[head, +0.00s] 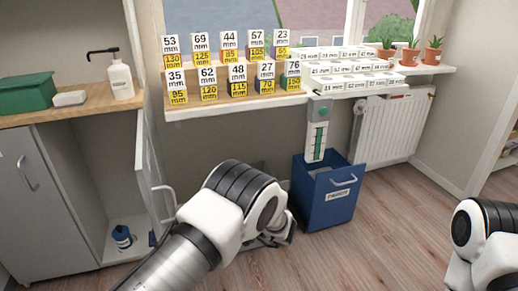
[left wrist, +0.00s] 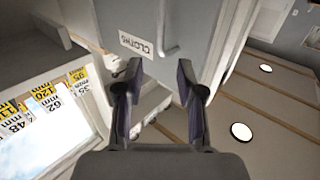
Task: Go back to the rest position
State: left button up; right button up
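My left arm comes in from the bottom of the head view and is bent, with its gripper mostly hidden behind the wrist. In the left wrist view my left gripper (left wrist: 158,72) has its two fingers spread apart with nothing between them. A grey cabinet door (left wrist: 165,22) with a CLOTHS label and a handle shows beyond the fingertips; I cannot tell how far off it is. My right arm shows at the right edge of the head view, and its gripper is out of the picture.
The open cabinet door (head: 153,180) stands left of my left arm. A blue bin (head: 325,205) stands beyond it, below a windowsill (head: 240,100) full of number cards. A radiator (head: 390,128) is at the back right. Wooden floor (head: 375,225) is clear between my arms.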

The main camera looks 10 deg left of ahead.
pick_arm(q)
jog(key=a+f+m+t+h, duration=0.4)
jog(key=a+f+m+t, duration=0.15)
jog(key=f+m, duration=0.2)
jog(key=s+d+f+m+g+h, duration=0.3)
jog(key=s+f+m+h, duration=0.55)
jog(key=s+f, duration=1)
jog(key=s+d+r+g+h, duration=0.1)
jog(key=s+d+g+h, duration=0.15)
jog(key=s, duration=0.65)
jog(key=s+d+r+g+h, duration=0.1)
jog(key=s+d+g+h, duration=0.15)
jog(key=s, duration=0.65)
notch_tip(320, 180, up, 19)
jog(key=p, duration=1.9)
jog(key=shift+w+a, duration=0.15)
jog(key=shift+w, duration=0.25)
